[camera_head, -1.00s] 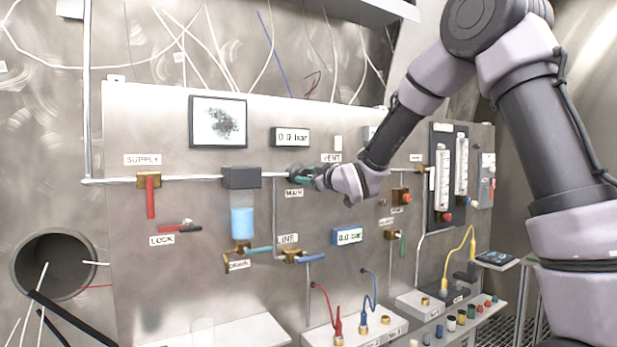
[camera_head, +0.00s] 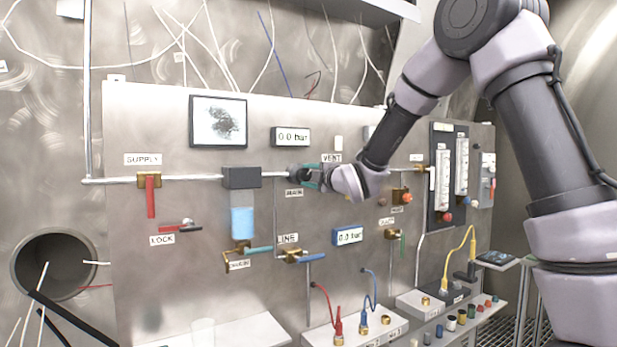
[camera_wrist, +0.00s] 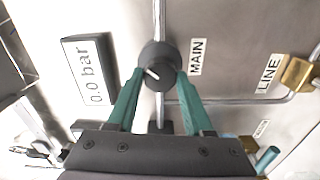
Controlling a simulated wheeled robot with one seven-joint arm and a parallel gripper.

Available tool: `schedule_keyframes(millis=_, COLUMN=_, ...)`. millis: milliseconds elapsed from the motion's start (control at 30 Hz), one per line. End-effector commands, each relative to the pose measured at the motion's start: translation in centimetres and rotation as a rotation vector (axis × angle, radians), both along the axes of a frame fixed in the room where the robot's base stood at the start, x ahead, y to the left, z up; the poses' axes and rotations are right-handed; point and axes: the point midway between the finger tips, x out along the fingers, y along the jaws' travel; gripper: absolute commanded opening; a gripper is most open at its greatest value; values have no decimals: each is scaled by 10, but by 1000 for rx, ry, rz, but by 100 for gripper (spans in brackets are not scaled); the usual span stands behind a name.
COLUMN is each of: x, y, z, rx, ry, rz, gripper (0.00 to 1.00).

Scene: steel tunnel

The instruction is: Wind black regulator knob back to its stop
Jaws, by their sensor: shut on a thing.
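The black regulator knob (camera_wrist: 159,68) is round with a white pointer line and sits on the pipe beside the MAIN label (camera_wrist: 197,56). In the wrist view my gripper (camera_wrist: 158,76) has its two teal fingers shut on opposite sides of the knob. The white line points up and to the left in that view. In the head view the knob (camera_head: 297,171) is partly hidden by my gripper (camera_head: 312,174), which reaches in from the right. The 0.0 bar display (camera_head: 291,138) is just above the knob.
A grey block with a blue bowl (camera_head: 242,220) is left of the knob. The red SUPPLY lever (camera_head: 151,197) hangs down. The LINE valve (camera_head: 291,256) sits below, near a second 0.0 bar display (camera_head: 347,236). Flow tubes (camera_head: 443,180) stand to the right.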

Motion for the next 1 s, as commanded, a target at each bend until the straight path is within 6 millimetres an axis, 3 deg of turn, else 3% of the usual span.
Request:
schedule_keyframes(millis=600, x=-1, y=0, z=-2, rx=-440, ry=-295, rz=2, gripper=0)
schedule_keyframes(millis=1000, x=-1, y=0, z=-3, rx=-570, ry=-382, rz=2, gripper=0)
